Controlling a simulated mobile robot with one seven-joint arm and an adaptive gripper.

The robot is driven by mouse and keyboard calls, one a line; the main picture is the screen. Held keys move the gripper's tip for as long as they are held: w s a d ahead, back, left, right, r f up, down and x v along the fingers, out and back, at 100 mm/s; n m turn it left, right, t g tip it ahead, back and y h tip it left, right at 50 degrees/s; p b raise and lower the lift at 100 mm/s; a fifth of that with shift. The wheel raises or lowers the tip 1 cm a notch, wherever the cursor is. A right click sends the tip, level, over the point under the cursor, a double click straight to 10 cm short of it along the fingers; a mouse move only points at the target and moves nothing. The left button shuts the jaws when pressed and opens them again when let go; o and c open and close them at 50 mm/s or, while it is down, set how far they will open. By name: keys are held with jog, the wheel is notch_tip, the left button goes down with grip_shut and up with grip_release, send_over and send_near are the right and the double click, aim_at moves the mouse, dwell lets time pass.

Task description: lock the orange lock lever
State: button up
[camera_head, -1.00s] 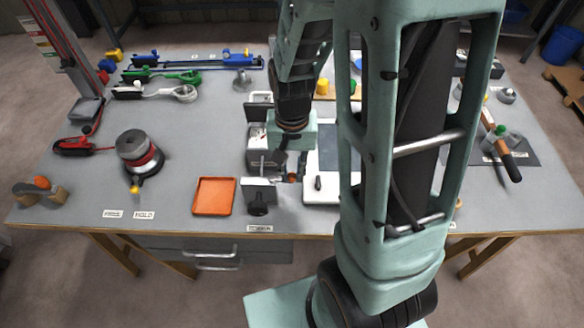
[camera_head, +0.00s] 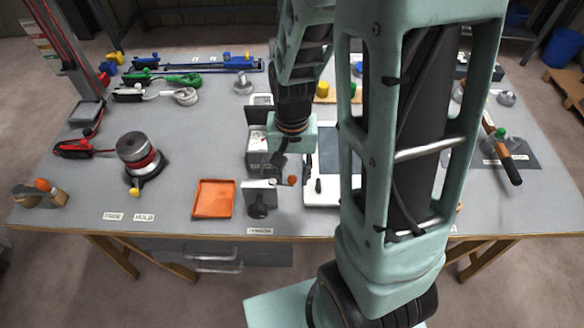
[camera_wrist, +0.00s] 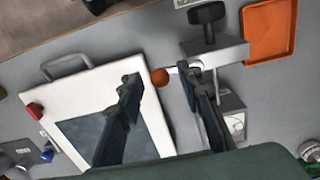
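The orange lock lever shows as a round orange knob (camera_head: 292,181) at the right side of a grey clamp-like fixture (camera_head: 260,187) with a black knob, near the table's front edge. In the wrist view the orange knob (camera_wrist: 160,78) appears between my two fingertips, with a pale rod running right towards the fixture (camera_wrist: 215,54). My gripper (camera_wrist: 160,75) is open, with a wide gap between its dark fingers. In the head view my gripper (camera_head: 279,170) points down just behind the fixture. Whether a finger touches the lever cannot be told.
An orange tray (camera_head: 214,198) lies left of the fixture. A white panel with a dark inset (camera_wrist: 105,120) lies on the other side of the knob. A grey box (camera_head: 257,150) stands behind the fixture. The table left of the tray has free room.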

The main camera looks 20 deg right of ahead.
aim_at(292, 177)
notch_tip(292, 177, up, 12)
dwell(0.5)
